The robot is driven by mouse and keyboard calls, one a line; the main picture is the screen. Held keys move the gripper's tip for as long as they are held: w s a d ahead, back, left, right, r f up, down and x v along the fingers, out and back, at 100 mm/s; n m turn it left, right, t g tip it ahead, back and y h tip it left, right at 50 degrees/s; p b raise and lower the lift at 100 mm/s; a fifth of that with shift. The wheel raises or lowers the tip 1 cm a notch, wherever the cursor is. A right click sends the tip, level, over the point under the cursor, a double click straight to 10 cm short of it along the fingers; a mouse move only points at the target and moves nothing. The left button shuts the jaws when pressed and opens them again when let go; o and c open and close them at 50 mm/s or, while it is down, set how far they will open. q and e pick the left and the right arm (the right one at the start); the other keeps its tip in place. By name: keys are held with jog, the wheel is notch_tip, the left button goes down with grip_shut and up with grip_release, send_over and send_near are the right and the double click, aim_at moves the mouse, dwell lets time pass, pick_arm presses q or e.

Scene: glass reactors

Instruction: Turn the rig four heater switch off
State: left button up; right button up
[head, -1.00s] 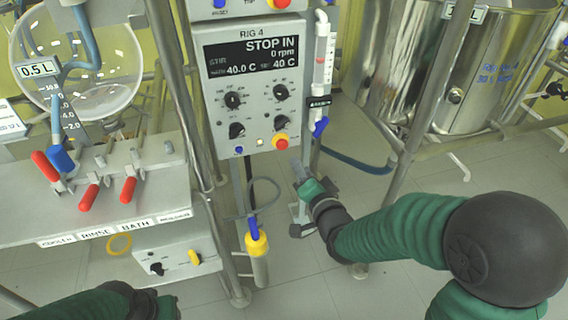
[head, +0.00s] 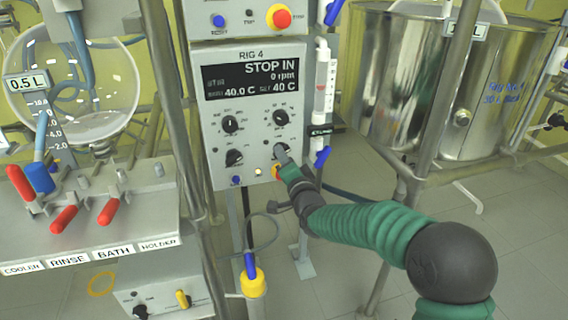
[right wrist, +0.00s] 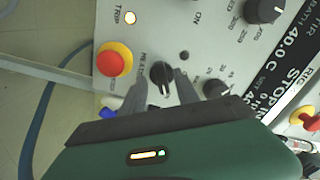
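The rig 4 panel (head: 212,140) is a light grey box with a dark display reading STOP IN, 0 rpm, 40.0 C. Its heater switch is a black knob (right wrist: 162,76) with a pale pointer line; the lettering beside it appears to read HEATER. My right gripper (right wrist: 163,82) reaches this knob, one dark finger on each side. The fingers are apart, with small gaps to the knob visible; I cannot tell whether either touches. In the head view my right gripper (head: 283,157) covers most of the panel's lower right corner. My left gripper is out of view.
A red-and-yellow button (right wrist: 114,60) sits close to the fingers, beside a lit lamp (right wrist: 130,18). Another black knob (right wrist: 216,88) is on the other side. A glass tube (head: 323,85) with a blue tap stands right of the panel. Metal posts (head: 432,120) flank my right arm.

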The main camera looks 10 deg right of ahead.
jog(key=shift+w, duration=0.35)
grip_shut()
jog(key=shift+n, duration=0.3)
jog(key=n+p, duration=0.2)
jog(key=n, duration=0.9)
jog(key=shift+f+p, duration=0.15)
jog(key=shift+p, duration=0.25)
jog(key=shift+n, duration=0.3)
